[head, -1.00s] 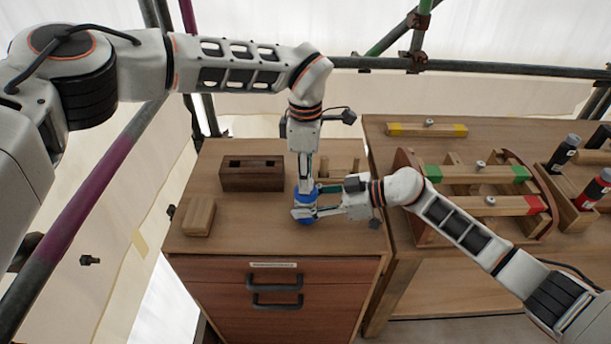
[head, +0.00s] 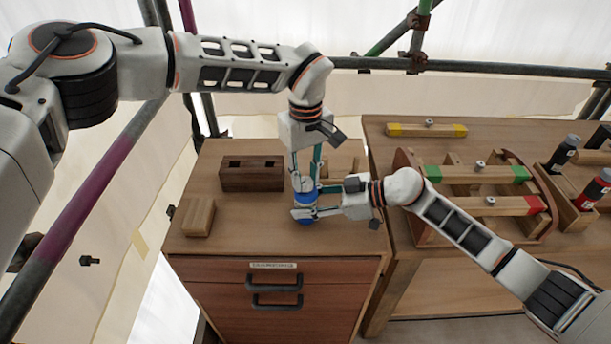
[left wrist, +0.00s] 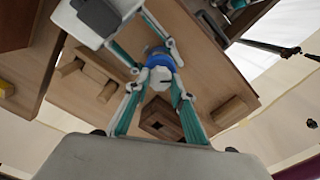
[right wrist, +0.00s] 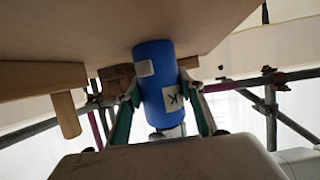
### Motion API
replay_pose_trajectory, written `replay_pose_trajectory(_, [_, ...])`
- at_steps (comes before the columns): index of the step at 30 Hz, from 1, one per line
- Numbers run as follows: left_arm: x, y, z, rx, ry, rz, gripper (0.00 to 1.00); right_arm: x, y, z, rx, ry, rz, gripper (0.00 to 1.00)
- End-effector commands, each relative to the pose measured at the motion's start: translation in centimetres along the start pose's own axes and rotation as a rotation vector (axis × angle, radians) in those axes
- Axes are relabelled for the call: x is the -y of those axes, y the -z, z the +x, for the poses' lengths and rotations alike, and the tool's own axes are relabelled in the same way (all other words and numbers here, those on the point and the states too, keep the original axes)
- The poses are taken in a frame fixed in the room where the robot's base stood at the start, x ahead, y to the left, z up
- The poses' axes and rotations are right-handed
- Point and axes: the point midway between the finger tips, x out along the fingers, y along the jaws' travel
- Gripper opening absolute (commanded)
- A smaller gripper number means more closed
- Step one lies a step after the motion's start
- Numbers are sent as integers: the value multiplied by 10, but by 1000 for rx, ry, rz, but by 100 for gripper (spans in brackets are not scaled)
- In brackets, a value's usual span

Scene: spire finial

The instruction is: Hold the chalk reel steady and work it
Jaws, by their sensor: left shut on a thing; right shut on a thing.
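The chalk reel (head: 305,208) is a blue cylinder standing upright on the cabinet top. My right gripper (head: 310,212) is shut on its blue body from the right side. My left gripper (head: 303,184) points down and is shut on the pale top of the reel. In the left wrist view the reel's white top (left wrist: 164,84) sits between the left fingers, with the blue body (left wrist: 158,58) behind it. In the right wrist view the blue body (right wrist: 154,72), with pale labels, lies between the right fingers. The fingers partly hide the reel in the head view.
A dark two-slotted block (head: 252,175) and a light wooden block (head: 199,217) stand left on the drawer cabinet (head: 275,243). A wooden rack (head: 340,165) is behind the grippers. The right bench holds a wooden frame (head: 480,175) and bottles (head: 563,152). The cabinet's front top is clear.

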Motion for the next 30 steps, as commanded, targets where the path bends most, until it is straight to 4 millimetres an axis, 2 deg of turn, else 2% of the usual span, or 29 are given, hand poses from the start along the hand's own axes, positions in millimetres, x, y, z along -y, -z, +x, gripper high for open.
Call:
replay_pose_trajectory(18, [-1, 0, -1, -2, 0, 555, 2, 0, -1, 0, 1, 0, 0, 14])
replay_pose_trajectory(30, [-1, 0, -1, -2, 0, 752, 2, 0, 0, 0, 1, 1, 0, 14])
